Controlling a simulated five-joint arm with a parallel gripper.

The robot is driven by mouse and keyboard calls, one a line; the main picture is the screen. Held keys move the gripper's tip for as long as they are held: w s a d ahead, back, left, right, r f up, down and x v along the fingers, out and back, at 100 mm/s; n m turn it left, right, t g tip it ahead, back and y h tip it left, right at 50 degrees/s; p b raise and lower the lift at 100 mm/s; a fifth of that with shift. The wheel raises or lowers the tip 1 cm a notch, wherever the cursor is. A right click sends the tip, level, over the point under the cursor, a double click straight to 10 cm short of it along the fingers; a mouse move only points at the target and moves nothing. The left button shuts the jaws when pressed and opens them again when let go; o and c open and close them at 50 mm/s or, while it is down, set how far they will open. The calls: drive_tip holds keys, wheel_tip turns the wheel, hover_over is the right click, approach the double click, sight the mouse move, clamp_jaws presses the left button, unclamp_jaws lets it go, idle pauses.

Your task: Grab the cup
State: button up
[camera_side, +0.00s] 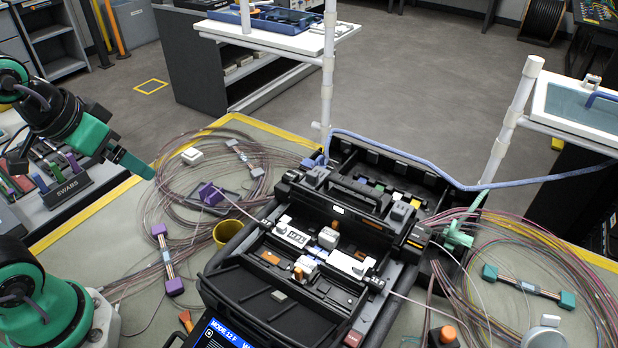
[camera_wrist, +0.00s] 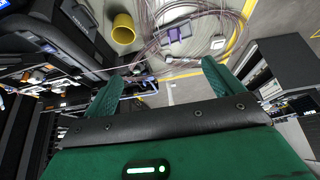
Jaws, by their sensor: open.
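The yellow cup (camera_side: 228,234) stands on the mat at the left side of the black splicer case, which hides part of it in the side view. In the wrist view the cup (camera_wrist: 123,29) shows at the top, left of centre, beyond the fingers. My gripper (camera_side: 141,166) is above the mat's left part, up and to the left of the cup in the side view and clear of it. In the wrist view my gripper (camera_wrist: 162,84) has its green fingers wide apart, with nothing held between them.
The splicer case (camera_side: 240,290) fills the middle of the table. Loose fibre coils (camera_side: 190,150) lie behind the cup, with a purple clamp (camera_side: 211,194) among them. A purple-ended holder (camera_side: 167,260) lies left of the cup. A swabs box (camera_side: 68,186) stands at far left.

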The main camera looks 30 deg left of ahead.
drive_tip(key=shift+c, duration=0.7)
drive_tip(key=n+g, duration=0.1)
drive_tip(key=g, duration=0.5)
hover_over(232, 238)
drive_tip(key=s+d, duration=0.2)
wheel_tip(232, 238, down, 16)
drive_tip(key=f, duration=0.1)
drive_tip(key=shift+w+f, duration=0.25)
drive_tip(key=shift+f, duration=0.85)
drive_tip(key=shift+f, duration=0.1)
drive_tip(key=shift+f, duration=2.45)
drive_tip(key=shift+c, duration=0.4)
